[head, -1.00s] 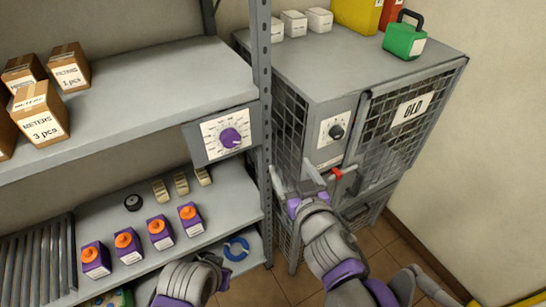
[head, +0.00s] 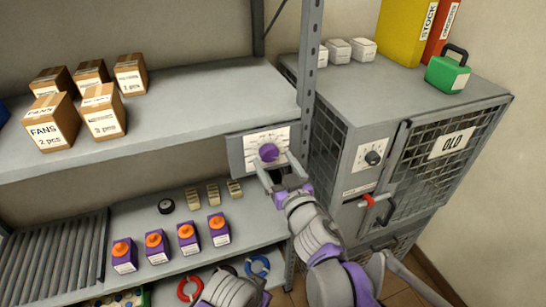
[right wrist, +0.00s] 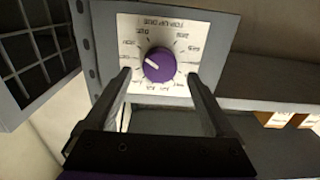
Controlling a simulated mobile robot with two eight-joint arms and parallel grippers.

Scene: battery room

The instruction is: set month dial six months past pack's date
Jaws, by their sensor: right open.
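The month dial is a purple knob (head: 268,152) on a white panel (head: 248,143) at the upper shelf's right front edge. In the right wrist view the purple knob (right wrist: 159,65) appears upside down, its white mark toward the picture's upper left; the small month labels are hard to read. My right gripper (head: 282,176) is open just in front of the dial. Its fingers (right wrist: 163,90) reach either side below the knob, apparently not gripping it. Several purple packs with orange caps (head: 187,235) stand on the lower shelf; their dates are unreadable. My left gripper's fingers are out of view.
A grey mesh cabinet (head: 400,110) marked OLD stands to the right, with its own dark knob (head: 373,158) and red-handled latch (head: 378,202). A shelf post (head: 308,70) rises beside the dial. Cartons (head: 102,112) sit on the upper shelf. A green case (head: 447,72) is on the cabinet.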

